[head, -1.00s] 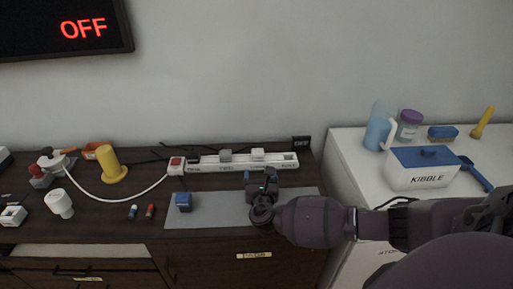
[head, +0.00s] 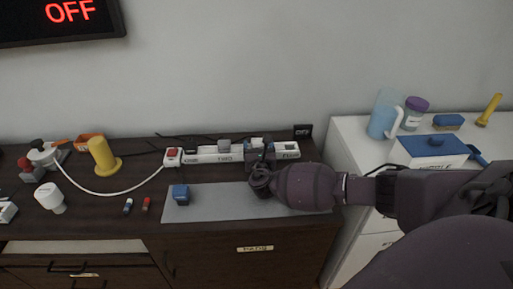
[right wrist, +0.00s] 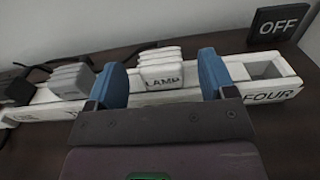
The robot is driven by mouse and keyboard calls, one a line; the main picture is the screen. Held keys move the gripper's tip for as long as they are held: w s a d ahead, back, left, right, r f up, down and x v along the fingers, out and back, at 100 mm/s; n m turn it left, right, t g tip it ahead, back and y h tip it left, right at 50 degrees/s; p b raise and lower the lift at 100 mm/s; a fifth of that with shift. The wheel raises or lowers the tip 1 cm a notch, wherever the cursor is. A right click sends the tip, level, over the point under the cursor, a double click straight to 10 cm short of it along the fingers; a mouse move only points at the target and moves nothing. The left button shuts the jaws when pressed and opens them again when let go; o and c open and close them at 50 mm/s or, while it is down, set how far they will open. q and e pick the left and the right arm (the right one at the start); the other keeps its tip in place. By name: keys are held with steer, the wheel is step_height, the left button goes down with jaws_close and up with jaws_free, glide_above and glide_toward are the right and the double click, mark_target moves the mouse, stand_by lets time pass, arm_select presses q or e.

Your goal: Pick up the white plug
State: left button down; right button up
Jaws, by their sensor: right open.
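The white plug, labelled LAMP, sits in the white power strip (head: 202,154) at the back of the dark cabinet top. In the right wrist view the white plug (right wrist: 162,68) stands between the two blue fingertips of my right gripper (right wrist: 161,80), with gaps on both sides. The gripper is open and holds nothing. In the head view my right gripper (head: 260,160) is in front of the strip and mostly hides this plug. A greyer plug (right wrist: 71,81) sits in the strip to its left. My left gripper is not in view.
An empty socket labelled FOUR (right wrist: 268,70) lies right of the plug. A black OFF sign (head: 302,131) stands behind the strip's right end. A blue block (head: 181,194) rests on the grey mat (head: 222,206). A yellow cylinder (head: 102,156) stands at left. A white counter is at right.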

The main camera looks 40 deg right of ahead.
steer(key=shift+w+d+f, duration=0.25)
steer(key=shift+w+d, duration=0.05)
steer(key=shift+w, duration=0.2)
steer(key=shift+w+d+f, duration=0.2)
steer(key=shift+w+d, duration=0.1)
steer(key=shift+w, duration=0.2)
steer(key=shift+w+d+r, duration=0.2)
steer(key=shift+w, duration=0.1)
steer(key=c, duration=1)
